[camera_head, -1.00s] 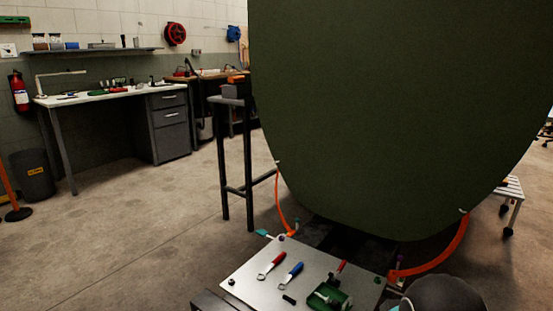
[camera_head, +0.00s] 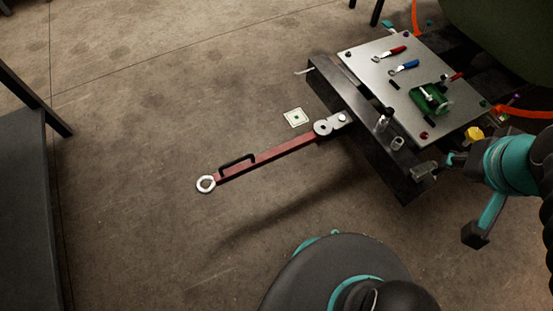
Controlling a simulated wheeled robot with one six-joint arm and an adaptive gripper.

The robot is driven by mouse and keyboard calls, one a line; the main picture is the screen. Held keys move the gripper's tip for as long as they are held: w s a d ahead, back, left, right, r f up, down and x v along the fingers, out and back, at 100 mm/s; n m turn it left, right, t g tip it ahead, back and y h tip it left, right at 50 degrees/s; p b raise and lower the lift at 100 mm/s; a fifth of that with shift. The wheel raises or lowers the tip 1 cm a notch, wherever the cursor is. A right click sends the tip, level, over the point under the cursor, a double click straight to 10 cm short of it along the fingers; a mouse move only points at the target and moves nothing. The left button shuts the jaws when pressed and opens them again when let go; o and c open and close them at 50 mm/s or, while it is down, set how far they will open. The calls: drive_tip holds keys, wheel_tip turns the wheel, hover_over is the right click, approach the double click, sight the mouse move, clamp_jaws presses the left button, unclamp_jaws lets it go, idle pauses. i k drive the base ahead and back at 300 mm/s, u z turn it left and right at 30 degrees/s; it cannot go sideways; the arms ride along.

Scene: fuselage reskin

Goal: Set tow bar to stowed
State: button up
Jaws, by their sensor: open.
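The tow bar (camera_head: 275,157) is a red bar reaching out to the left from the dark cart frame (camera_head: 375,135). It has a pale ring (camera_head: 205,184) at its free end and a black handle (camera_head: 238,161) near that ring. Its other end meets a grey pivot joint (camera_head: 331,125) at the cart's edge. My gripper (camera_head: 450,203) is at the right, beside the cart's near corner, with its fingers spread apart and nothing seen between them. It is well to the right of the handle and not touching the tow bar.
A metal tray top (camera_head: 372,63) on the cart carries a red-handled tool (camera_head: 390,54), a blue-handled tool (camera_head: 404,68) and a green fixture (camera_head: 428,98). A small square marker (camera_head: 297,117) lies beside the bar. The floor (camera_head: 130,120) around the bar's free end is clear.

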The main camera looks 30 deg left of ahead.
sight(227, 175)
drive_tip(key=u, duration=1.55)
drive_tip(key=i, duration=0.3)
drive_tip(key=z, duration=0.25)
drive_tip(key=k, duration=0.5)
drive_tip(key=z, duration=0.4)
drive_tip(key=i, duration=0.6)
drive_tip(key=u, duration=0.45)
